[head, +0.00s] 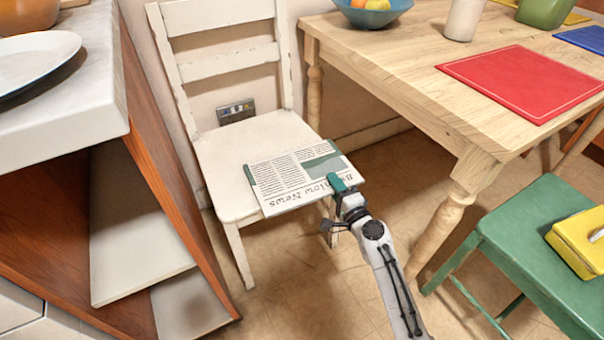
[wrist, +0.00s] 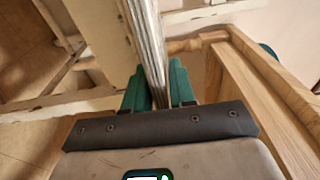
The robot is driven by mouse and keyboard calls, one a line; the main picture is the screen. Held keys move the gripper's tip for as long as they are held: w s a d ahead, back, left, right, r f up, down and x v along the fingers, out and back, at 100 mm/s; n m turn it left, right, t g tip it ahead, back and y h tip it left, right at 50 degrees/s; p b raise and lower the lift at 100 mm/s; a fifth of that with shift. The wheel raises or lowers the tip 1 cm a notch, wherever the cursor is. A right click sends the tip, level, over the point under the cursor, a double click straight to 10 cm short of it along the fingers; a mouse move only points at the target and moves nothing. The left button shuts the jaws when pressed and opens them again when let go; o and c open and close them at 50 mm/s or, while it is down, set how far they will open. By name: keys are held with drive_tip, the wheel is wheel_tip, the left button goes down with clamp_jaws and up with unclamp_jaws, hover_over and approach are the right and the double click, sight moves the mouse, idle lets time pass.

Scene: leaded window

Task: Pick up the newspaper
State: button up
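The newspaper (head: 296,172), white with dark print and green-grey blocks, is over the seat of the white chair (head: 213,158) in the head view. Its near right part reaches past the seat's front edge. I cannot tell whether it rests on the seat or is slightly above it. My gripper (head: 343,184) is at its near right edge, with one green finger over the top face. In the wrist view the newspaper (wrist: 150,45) shows edge-on as a thin grey stack between my gripper's two green fingers (wrist: 159,88), which close against both faces. The lower finger is hidden in the head view.
A wooden table (head: 400,50) stands to the right, its leg close to my arm, with a red placemat (head: 525,80) on it. A counter (head: 95,90) with a plate (head: 35,62) is at left.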

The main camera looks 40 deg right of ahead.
clamp_jaws()
drive_tip(key=shift+r, duration=0.1)
